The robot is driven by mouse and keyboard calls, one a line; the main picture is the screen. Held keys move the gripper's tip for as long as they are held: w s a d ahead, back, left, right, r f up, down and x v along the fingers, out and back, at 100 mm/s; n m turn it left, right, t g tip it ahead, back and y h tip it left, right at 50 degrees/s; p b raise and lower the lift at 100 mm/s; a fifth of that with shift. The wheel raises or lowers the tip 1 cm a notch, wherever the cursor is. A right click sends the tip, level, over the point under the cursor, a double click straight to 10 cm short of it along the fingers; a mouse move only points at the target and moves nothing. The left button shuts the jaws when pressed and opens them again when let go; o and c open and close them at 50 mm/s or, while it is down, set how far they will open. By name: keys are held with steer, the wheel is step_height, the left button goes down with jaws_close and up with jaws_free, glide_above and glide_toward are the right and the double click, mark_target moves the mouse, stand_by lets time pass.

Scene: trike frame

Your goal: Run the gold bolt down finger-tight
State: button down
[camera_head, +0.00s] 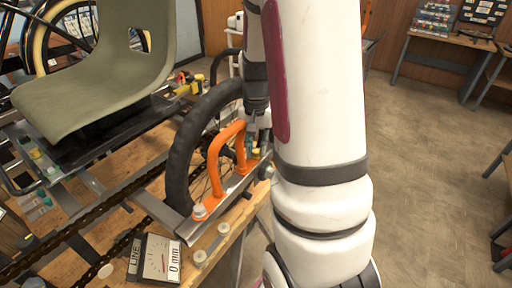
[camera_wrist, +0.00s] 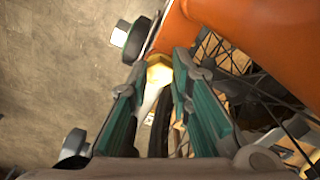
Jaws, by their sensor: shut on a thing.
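The gold bolt (camera_wrist: 158,72) shows in the wrist view, its head at the tips of my gripper (camera_wrist: 157,86). The teal-padded fingers are shut on it, one on each side. The bolt sits beside a large orange part (camera_wrist: 245,35). Its threads and how far it is seated cannot be told. In the head view the orange bracket (camera_head: 214,160) stands by the black tyre (camera_head: 182,150), and my gripper (camera_head: 254,142) is down beside its right side, partly hidden by my arm. The gold bolt cannot be made out there.
Spokes (camera_wrist: 235,65) are close on the right. A gauge marked LINE and 0 mm (camera_head: 155,258) lies on the wooden bench (camera_head: 125,180). Open floor (camera_head: 430,150) is at the right.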

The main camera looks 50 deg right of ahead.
steer(key=shift+m, duration=0.9)
steer(key=shift+m, duration=0.9)
steer(key=shift+s+m, duration=0.15)
steer(key=shift+m, duration=0.55)
steer(key=c, duration=2.4)
jaws_free()
steer(key=c, duration=2.4)
jaws_free()
